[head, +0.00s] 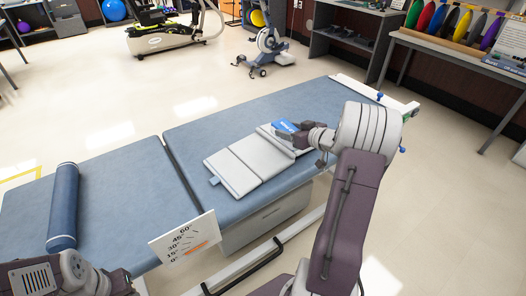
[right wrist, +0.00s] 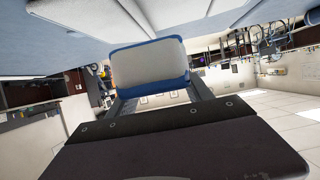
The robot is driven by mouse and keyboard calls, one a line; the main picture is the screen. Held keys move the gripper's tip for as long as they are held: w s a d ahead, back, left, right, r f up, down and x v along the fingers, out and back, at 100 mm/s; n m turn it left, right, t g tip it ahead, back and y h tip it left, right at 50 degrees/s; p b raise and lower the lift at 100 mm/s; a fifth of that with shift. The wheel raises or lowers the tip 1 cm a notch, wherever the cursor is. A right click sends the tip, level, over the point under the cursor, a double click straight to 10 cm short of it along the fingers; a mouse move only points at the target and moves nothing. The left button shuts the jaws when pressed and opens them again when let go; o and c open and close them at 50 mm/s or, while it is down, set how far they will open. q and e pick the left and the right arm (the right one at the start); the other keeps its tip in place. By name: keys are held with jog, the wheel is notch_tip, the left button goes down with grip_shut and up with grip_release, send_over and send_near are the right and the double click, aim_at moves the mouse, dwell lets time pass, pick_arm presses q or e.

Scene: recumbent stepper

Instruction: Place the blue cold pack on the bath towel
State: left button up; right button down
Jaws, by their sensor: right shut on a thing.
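The blue cold pack (head: 285,127) is in my right gripper (head: 300,136), over the far right end of a pale folded cloth-like pad. This pad, which looks like the bath towel (head: 233,173), lies flat on the blue treatment table. In the right wrist view the pack (right wrist: 148,65) shows a pale face with a blue border, between the two fingers of my right gripper (right wrist: 158,93). I cannot tell whether the pack touches the towel. Part of my left arm shows at the bottom left of the head view; its fingertips are out of frame.
The blue padded table (head: 130,195) has free room around the towel. A dark blue bolster (head: 63,205) lies at its left. An angle card (head: 185,243) stands at the near edge. Exercise machines (head: 268,50) and a shelf (head: 450,45) stand behind.

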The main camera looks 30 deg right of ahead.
jog(key=w+a+f+b, duration=0.1)
jog(key=w+a+f, duration=0.1)
jog(key=w, duration=0.1)
jog(key=w+a+f+b, duration=0.2)
jog(key=w, duration=0.1)
jog(key=w+a+f+b, duration=0.1)
jog(key=w+a+f, duration=0.1)
jog(key=w, duration=0.1)
jog(key=shift+w+f, duration=0.25)
jog(key=shift+f, duration=0.15)
jog(key=shift+w+a, duration=0.1)
jog(key=shift+w, duration=0.05)
notch_tip(320, 180, down, 4)
jog(key=shift+r+b, duration=0.1)
jog(key=shift+b, duration=1.15)
jog(key=shift+f, duration=0.2)
jog(key=shift+r, duration=0.1)
jog(key=shift+c, duration=2.1)
grip_release()
